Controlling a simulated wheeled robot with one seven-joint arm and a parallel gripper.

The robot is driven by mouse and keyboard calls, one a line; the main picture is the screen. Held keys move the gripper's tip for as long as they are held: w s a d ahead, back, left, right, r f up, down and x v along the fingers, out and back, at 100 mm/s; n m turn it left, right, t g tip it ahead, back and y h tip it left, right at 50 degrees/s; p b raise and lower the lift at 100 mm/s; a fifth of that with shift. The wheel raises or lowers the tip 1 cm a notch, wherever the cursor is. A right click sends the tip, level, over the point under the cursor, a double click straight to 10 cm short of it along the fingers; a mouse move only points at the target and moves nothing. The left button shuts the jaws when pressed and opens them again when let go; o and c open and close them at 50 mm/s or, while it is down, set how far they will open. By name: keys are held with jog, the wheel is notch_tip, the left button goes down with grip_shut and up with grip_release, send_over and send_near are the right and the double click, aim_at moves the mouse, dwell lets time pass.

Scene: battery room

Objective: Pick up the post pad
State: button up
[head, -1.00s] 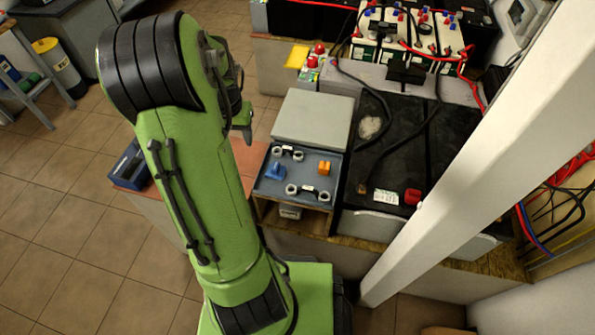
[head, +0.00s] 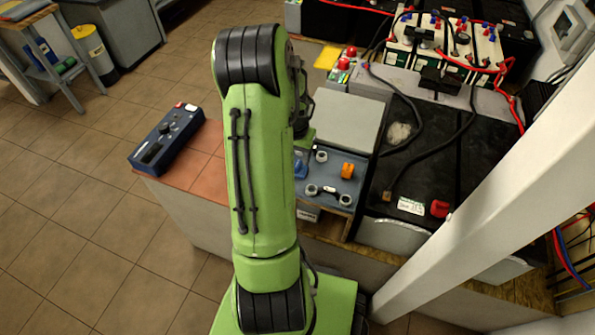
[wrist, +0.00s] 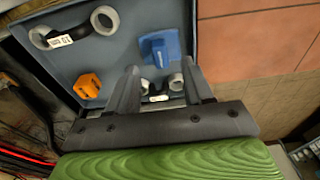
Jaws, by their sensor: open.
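A blue-grey tray (head: 352,187) holds a blue block with a raised tab (head: 300,169), an orange block (head: 347,170) and black links with grey rings (head: 326,194). No pad is labelled; I cannot tell which block is the post pad. In the wrist view my gripper (wrist: 160,66) is open and empty above the tray (wrist: 185,12). The blue block (wrist: 160,48) lies just beyond the fingertips, and a ringed link (wrist: 158,91) shows between the fingers. The orange block (wrist: 87,85) is left of the left finger. In the head view my arm hides the fingers and the tray's left part.
A grey lid-like box (head: 341,119) stands behind the tray. A large black battery (head: 420,150) with cables is to its right. A blue device (head: 167,138) sits on the tiled bench top (head: 198,165) at left. A white post (head: 470,220) stands at right.

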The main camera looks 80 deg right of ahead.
aim_at(297, 164)
jog(key=f, duration=0.1)
jog(key=f+b, duration=0.1)
jog(key=f, duration=0.2)
jog(key=shift+d+f+b, duration=0.25)
jog(key=shift+d+b, duration=0.05)
jog(key=shift+r, duration=0.15)
grip_shut()
jog(key=shift+r, duration=0.1)
notch_tip(297, 164, up, 10)
jog(key=p, duration=0.3)
jog(key=shift+p, duration=0.4)
